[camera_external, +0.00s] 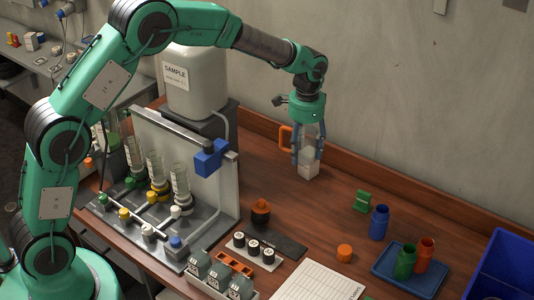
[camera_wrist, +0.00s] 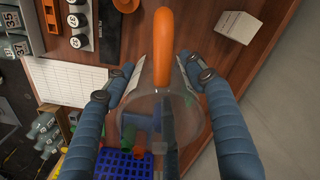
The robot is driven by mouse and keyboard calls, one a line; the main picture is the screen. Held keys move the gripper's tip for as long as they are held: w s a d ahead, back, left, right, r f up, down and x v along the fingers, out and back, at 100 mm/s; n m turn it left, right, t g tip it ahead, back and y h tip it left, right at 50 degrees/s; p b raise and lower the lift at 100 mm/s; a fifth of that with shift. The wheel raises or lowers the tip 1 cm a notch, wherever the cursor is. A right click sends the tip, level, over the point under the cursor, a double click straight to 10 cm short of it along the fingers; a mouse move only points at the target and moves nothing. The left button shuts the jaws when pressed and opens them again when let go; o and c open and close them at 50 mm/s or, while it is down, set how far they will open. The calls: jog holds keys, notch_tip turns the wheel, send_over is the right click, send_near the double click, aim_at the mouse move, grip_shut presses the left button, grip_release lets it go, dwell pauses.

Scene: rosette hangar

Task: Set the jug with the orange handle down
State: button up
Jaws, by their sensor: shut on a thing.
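The clear jug (camera_wrist: 165,115) with its orange handle (camera_wrist: 163,48) is between the two blue fingers of my gripper (camera_wrist: 157,72). In the external view the orange handle (camera_external: 285,138) sticks out to the left of my gripper (camera_external: 308,145), which points down. The jug's clear body (camera_external: 309,134) is partly hidden by the fingers. The jug appears to be held above the brown table (camera_external: 345,215), though its lower edge is hard to make out. No liquid is clearly visible in it.
A white block (camera_external: 308,170) is just below my gripper; it also shows in the wrist view (camera_wrist: 237,27). A green holder (camera_external: 362,200), blue bottle (camera_external: 379,222), orange cap (camera_external: 344,253) and blue tray (camera_external: 385,280) are nearer. The sample rig (camera_external: 190,160) is left.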

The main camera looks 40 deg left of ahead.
jog(key=s+d+f+m, duration=0.2)
jog(key=s+d+f, duration=0.6)
jog(key=f, duration=0.3)
jog(key=shift+s+b, duration=0.2)
jog(key=shift+b, duration=0.15)
jog(key=shift+a+f, duration=0.1)
jog(key=shift+f, duration=0.05)
jog(key=shift+f+b, duration=0.3)
jog(key=shift+f, duration=2.75)
jog(key=shift+f, duration=1.85)
jog(key=shift+f+b, duration=0.3)
jog(key=shift+b, duration=0.05)
jog(key=o, duration=1.2)
jog(key=shift+r, duration=0.1)
